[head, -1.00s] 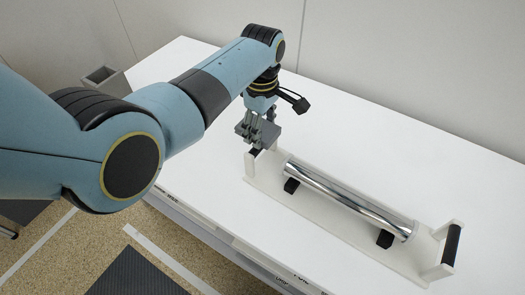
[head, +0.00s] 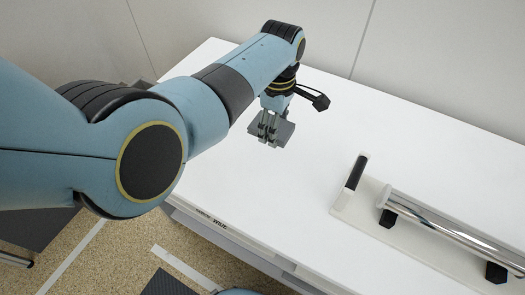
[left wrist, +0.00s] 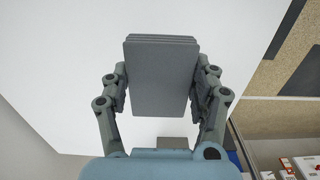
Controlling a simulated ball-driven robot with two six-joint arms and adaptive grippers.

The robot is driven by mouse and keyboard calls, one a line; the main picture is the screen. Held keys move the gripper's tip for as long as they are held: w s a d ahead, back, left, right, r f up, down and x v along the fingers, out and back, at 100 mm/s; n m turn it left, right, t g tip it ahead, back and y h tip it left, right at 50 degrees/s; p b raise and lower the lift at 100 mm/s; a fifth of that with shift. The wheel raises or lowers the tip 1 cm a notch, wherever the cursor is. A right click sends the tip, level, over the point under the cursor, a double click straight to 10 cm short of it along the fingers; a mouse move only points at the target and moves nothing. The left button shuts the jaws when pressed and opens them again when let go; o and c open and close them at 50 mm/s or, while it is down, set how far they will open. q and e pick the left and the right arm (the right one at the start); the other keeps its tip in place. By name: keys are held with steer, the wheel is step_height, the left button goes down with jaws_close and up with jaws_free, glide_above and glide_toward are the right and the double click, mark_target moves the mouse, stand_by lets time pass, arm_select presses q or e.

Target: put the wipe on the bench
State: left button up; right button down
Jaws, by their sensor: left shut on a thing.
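My left gripper (head: 268,128) is shut on the wipe (head: 284,130), a grey, flat, folded-looking pad. In the left wrist view the wipe (left wrist: 160,75) sits between the two fingers and shows a layered edge at its top. It is over the white bench (head: 330,120), left of the roller cradle. How high it is above the bench top, or whether it touches, I cannot tell. My right gripper is not in view.
A white cradle (head: 345,203) with a black handle bar (head: 357,172) holds a shiny metal roller (head: 450,228) at the right. The bench between gripper and cradle is clear. A wall stands behind. In the left wrist view, red-and-white boxes (left wrist: 305,165) show beyond the bench.

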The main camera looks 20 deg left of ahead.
arm_select(q)
steer(key=b, duration=0.3)
glide_above(232, 163)
steer(key=f, duration=0.4)
steer(key=d+f, duration=0.1)
steer(key=f, duration=0.1)
steer(key=shift+w+f, duration=0.25)
steer(key=shift+f, duration=0.05)
steer(key=shift+s+a+f, duration=0.2)
steer(key=shift+a+f, duration=0.05)
steer(key=shift+a, duration=0.2)
steer(key=shift+f, duration=0.2)
step_height(232, 163, down, 4)
steer(key=b, duration=0.4)
steer(key=shift+r+b, duration=0.1)
steer(key=shift+b, duration=0.2)
steer(key=shift+r, duration=0.15)
steer(key=o, duration=1)
